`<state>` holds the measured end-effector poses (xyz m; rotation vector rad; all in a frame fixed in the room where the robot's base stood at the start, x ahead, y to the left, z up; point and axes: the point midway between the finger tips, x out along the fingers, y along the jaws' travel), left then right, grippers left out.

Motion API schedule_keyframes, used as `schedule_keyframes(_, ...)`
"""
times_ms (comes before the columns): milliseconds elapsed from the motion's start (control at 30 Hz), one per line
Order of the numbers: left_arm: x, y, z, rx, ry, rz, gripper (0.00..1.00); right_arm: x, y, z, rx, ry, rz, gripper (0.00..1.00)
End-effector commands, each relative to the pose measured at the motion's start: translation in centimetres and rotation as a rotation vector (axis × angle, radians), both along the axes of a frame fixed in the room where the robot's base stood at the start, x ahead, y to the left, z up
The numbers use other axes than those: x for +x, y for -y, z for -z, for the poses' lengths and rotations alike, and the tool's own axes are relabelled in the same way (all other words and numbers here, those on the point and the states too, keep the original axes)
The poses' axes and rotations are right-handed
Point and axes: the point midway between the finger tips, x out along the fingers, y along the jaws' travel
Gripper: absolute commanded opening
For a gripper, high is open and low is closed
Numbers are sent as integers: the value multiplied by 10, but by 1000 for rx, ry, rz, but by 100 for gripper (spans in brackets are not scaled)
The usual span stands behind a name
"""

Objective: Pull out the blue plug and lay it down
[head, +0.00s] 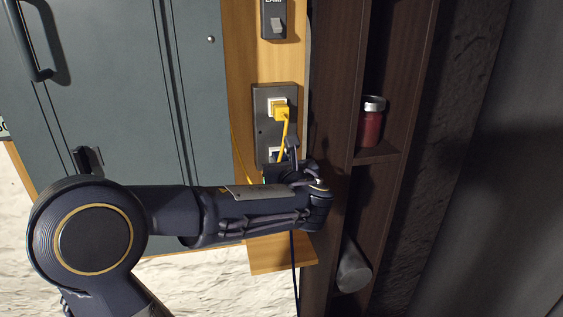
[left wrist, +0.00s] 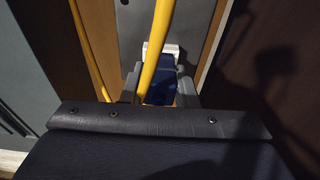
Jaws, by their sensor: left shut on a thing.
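The blue plug (left wrist: 160,86) shows in the left wrist view between the fingers of my left gripper, in front of a white socket (left wrist: 168,50). The plug appears up against the socket, but I cannot tell how far in it sits. In the head view my left gripper (head: 287,158) is at the lower socket of the dark outlet plate (head: 262,130), shut on the plug, and mostly hides it. My right gripper is not in view.
A yellow plug (head: 281,111) sits in the upper socket; its yellow cable (left wrist: 157,45) passes in front of the blue plug. A switch (head: 278,25) is above. A dark shelf with a red jar (head: 370,122) stands right. A wooden ledge (head: 281,258) lies below.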

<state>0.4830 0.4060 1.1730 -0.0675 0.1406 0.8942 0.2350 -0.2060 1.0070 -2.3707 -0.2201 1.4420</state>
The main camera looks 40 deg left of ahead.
Motion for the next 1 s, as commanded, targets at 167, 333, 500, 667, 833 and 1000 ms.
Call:
schedule_keyframes(167, -6, 7, 0, 0, 0, 1, 4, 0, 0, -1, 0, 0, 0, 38)
schedule_keyframes(333, -11, 14, -1, -1, 1, 1, 4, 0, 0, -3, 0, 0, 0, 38)
schedule_keyframes(500, -17, 21, -1, -1, 1, 0, 4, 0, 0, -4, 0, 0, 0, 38)
schedule_keyframes(667, -21, 26, 0, 0, 0, 1, 4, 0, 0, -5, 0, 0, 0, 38)
schedule_keyframes(833, -23, 29, 0, 0, 1, -1, 4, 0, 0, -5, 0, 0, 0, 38)
schedule_keyframes(1000, -23, 29, 0, 0, 1, -1, 4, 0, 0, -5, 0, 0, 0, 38)
